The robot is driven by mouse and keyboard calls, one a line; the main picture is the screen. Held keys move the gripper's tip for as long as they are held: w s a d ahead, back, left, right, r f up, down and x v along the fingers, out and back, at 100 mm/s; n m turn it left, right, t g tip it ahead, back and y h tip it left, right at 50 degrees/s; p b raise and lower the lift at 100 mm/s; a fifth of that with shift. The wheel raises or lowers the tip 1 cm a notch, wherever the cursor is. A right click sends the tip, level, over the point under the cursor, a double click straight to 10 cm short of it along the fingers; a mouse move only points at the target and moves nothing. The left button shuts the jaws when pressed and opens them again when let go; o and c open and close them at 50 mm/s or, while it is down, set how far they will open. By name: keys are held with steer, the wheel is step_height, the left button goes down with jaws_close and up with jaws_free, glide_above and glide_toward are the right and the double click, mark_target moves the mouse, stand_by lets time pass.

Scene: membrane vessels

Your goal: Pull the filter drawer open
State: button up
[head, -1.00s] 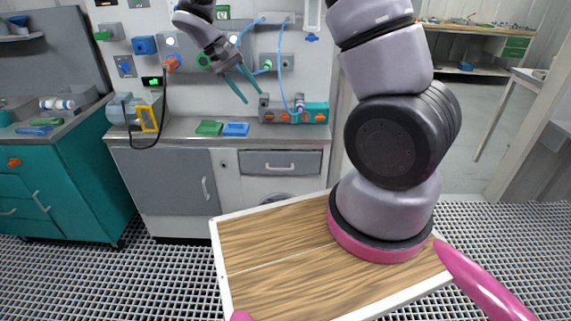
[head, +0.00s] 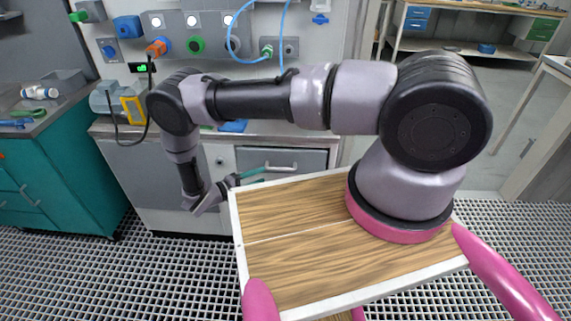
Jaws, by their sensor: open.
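The filter drawer (head: 308,158) is the grey front set in the white cabinet below the counter, and it looks shut. Its bar handle (head: 285,169) runs level across the front. My gripper (head: 262,171) is low before the drawer, with its teal fingers pointing right toward the handle's left part. It is open. In this view the fingertips overlap or lie very near the handle; I cannot tell whether they touch it. The lower part of the drawer is hidden behind the white edge of my wooden deck.
A grey cupboard door (head: 165,178) with an upright handle is left of the drawer. A teal cabinet (head: 60,180) stands at the far left. A yellow-framed device (head: 132,108) with a black cable sits on the counter's left end. Dark grating floor (head: 75,270) lies in front.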

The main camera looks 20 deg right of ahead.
mark_target(281, 169)
steer(key=x, duration=1.1)
steer(key=shift+d+f, duration=0.15)
steer(key=shift+f, duration=0.3)
jaws_close()
stand_by(0.9)
